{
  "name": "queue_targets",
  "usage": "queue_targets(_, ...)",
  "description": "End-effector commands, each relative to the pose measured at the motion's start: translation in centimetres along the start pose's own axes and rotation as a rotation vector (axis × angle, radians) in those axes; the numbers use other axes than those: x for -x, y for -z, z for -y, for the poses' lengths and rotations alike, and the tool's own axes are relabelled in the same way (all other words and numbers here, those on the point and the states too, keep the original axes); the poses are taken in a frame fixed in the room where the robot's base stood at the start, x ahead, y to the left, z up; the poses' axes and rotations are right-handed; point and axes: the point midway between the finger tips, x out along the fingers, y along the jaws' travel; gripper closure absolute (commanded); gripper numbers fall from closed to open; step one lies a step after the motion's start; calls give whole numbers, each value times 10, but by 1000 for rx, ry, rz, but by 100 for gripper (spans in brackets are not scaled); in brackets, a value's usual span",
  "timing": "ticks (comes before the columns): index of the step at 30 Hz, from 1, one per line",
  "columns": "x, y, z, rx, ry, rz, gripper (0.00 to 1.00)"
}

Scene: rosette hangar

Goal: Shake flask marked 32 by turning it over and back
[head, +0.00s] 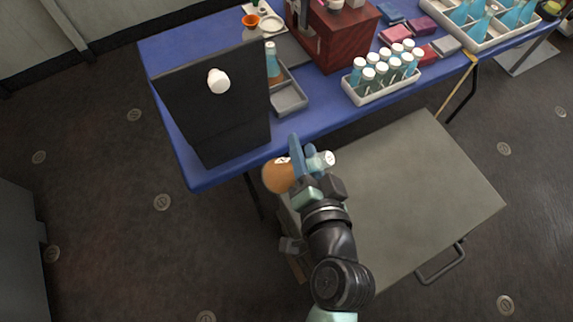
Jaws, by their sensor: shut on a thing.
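My gripper (302,152) is shut on a flask (277,176) with an orange body and a white cap. The flask is held in the air on its side, its round body to the left and its cap to the right. It is in front of the blue table's near edge. Marks show on its label and cap, but they are too small to read. My blue fingers hide its neck.
The blue table (325,118) carries a dark upright panel (215,120), a grey tray (290,103), a red-brown box (335,45) and a rack (375,98) of white-capped bottles. A grey-topped cart (420,190) stands at right, its top clear.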

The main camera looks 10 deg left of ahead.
Motion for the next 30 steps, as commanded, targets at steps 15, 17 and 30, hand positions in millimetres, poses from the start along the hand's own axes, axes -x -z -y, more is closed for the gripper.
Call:
queue_targets(15,-2,-2,-4,-169,71,-1,100)
queue_targets(17,-2,-2,-4,-259,108,0,100)
queue_targets(30,-1,-2,-3,-699,290,12,100)
